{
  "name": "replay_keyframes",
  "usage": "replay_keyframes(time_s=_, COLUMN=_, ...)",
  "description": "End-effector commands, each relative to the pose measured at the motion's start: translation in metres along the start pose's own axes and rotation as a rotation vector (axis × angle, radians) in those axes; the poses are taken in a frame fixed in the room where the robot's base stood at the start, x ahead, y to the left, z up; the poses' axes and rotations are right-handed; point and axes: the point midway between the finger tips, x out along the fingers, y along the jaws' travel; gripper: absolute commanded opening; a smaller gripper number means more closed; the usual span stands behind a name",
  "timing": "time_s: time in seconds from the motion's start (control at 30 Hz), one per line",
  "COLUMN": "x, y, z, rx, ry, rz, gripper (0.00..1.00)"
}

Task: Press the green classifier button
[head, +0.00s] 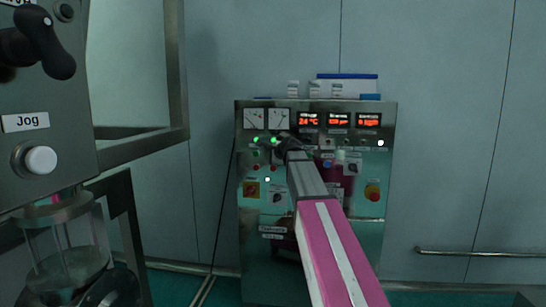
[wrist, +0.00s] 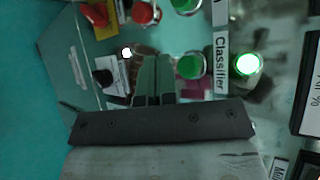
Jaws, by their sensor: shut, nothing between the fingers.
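In the wrist view a green button (wrist: 190,66) sits beside the sideways "Classifier" label (wrist: 221,62). A brightly lit green lamp (wrist: 247,64) is on the label's other side. My gripper (wrist: 154,62) is shut and empty, its fingertips close to the panel and just left of the green button. I cannot tell whether they touch anything. In the head view my gripper (head: 282,143) is at the upper middle of the control panel (head: 378,205), and my arm hides part of the panel, including the classifier button.
The head view shows red displays (head: 338,119), a red emergency stop (head: 372,192), and a machine with a "Jog" button (head: 40,160) on the left.

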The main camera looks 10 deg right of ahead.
Motion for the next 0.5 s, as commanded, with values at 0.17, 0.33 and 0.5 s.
replay_keyframes(time_s=0.17, x=-0.013, y=0.009, z=0.009, rx=0.000, ry=0.000, rz=0.000, gripper=0.00)
replay_keyframes(time_s=0.33, x=-0.019, y=0.014, z=0.013, rx=0.000, ry=0.000, rz=0.000, gripper=0.00)
replay_keyframes(time_s=0.5, x=-0.018, y=0.013, z=0.013, rx=0.000, ry=0.000, rz=0.000, gripper=0.00)
